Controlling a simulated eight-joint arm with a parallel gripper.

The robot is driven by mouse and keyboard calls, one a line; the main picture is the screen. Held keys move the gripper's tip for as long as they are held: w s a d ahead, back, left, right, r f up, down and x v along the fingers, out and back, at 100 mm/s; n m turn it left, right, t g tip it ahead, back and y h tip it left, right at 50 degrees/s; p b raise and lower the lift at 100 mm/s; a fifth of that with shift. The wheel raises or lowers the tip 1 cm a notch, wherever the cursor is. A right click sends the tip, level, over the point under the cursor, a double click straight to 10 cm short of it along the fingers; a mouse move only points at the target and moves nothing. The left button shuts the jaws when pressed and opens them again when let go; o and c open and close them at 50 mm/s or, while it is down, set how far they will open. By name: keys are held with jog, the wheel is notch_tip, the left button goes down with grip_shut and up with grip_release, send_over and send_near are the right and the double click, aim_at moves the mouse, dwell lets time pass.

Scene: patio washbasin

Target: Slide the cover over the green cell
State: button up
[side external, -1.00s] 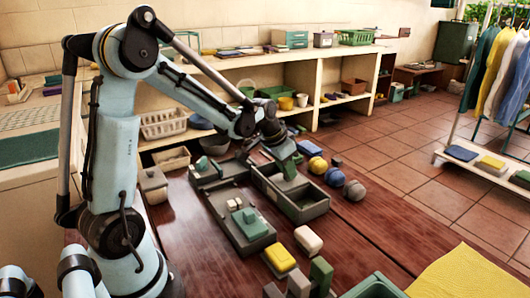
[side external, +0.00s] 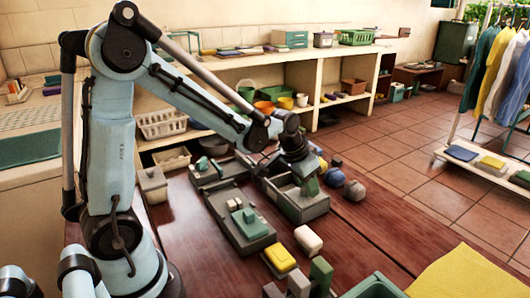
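A grey box (side external: 300,213) with raised walls and inner cells stands on the wooden table, right of the middle. My gripper (side external: 310,187) points down at the near right part of this box. A green piece shows at its tip, and I cannot tell whether it is a finger or a held part. The gap between the fingers is not visible. The cover and the green cell cannot be told apart with certainty, because my gripper hides part of the box's inside.
A dark tray (side external: 228,226) with a green block (side external: 250,222) lies left of the box. A white block (side external: 308,239), a yellow-topped block (side external: 280,258) and several upright blocks are in front. Balls (side external: 354,190) lie to the right.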

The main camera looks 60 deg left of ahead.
jog(key=shift+o, duration=1.3)
jog(key=v, duration=1.2)
jog(key=shift+s, duration=0.1)
jog(key=s+d+f+t, duration=0.2)
jog(key=s+d+f, duration=0.2)
jog(key=s, duration=0.4)
jog(key=shift+s+d+t, duration=0.4)
jog(key=shift+d, duration=0.05)
